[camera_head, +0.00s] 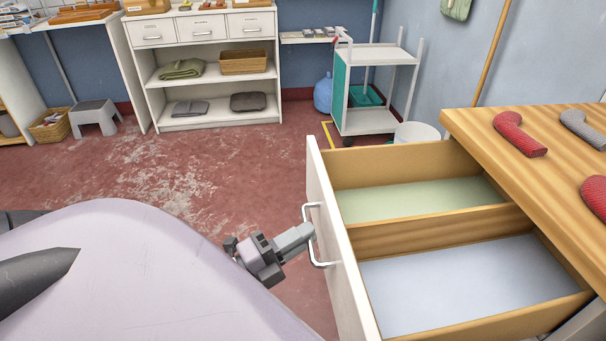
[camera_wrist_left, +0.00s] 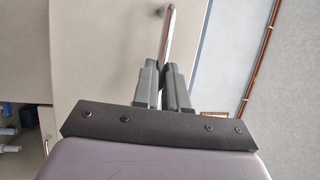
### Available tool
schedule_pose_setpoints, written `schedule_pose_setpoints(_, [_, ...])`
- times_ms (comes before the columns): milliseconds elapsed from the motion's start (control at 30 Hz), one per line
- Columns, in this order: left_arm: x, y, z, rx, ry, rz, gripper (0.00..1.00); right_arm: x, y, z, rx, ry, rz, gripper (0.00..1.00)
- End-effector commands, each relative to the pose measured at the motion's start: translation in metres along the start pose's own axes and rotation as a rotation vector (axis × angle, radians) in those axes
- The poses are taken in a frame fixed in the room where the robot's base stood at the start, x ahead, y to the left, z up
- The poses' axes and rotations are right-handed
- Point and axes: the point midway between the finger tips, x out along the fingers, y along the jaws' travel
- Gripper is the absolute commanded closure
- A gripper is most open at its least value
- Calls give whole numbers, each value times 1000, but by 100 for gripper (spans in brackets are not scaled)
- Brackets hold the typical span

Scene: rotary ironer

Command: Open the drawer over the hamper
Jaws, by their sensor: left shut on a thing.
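The drawer (camera_head: 345,240) stands pulled out from under a wooden top at the right in the head view. It has a white front, wooden sides and a divider, with a pale green compartment behind and a pale grey one in front. Both compartments look empty. A metal bar handle (camera_head: 319,264) sits on its front. My left gripper (camera_head: 308,234) is shut on the handle. In the left wrist view the handle (camera_wrist_left: 172,32) runs between the fingers (camera_wrist_left: 164,75). The hamper cannot be made out. My right gripper is not in view.
The wooden top (camera_head: 540,165) carries red and grey curved things (camera_head: 519,134). A white cart (camera_head: 372,120), a bucket (camera_head: 416,132) and a white shelf unit (camera_head: 205,70) stand at the back. The red floor (camera_head: 160,165) between is mostly clear.

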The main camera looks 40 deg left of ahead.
Motion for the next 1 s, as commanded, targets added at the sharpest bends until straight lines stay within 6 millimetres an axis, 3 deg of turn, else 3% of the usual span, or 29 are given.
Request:
schedule_pose_setpoints(67, [0,0,0,-1,-2,1,100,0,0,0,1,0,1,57])
schedule_pose_setpoints(100, [0,0,0,-1,-2,1,75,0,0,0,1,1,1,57])
schedule_pose_setpoints(133, [0,0,0,-1,-2,1,65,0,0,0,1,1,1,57])
schedule_pose_setpoints(167, [0,0,0,0,-2,1,62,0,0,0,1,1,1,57])
schedule_pose_setpoints(567, [-7,1,0,-1,-2,2,62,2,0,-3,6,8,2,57])
schedule_pose_setpoints(1000, [-63,1,0,-1,-3,2,62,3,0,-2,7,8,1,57])
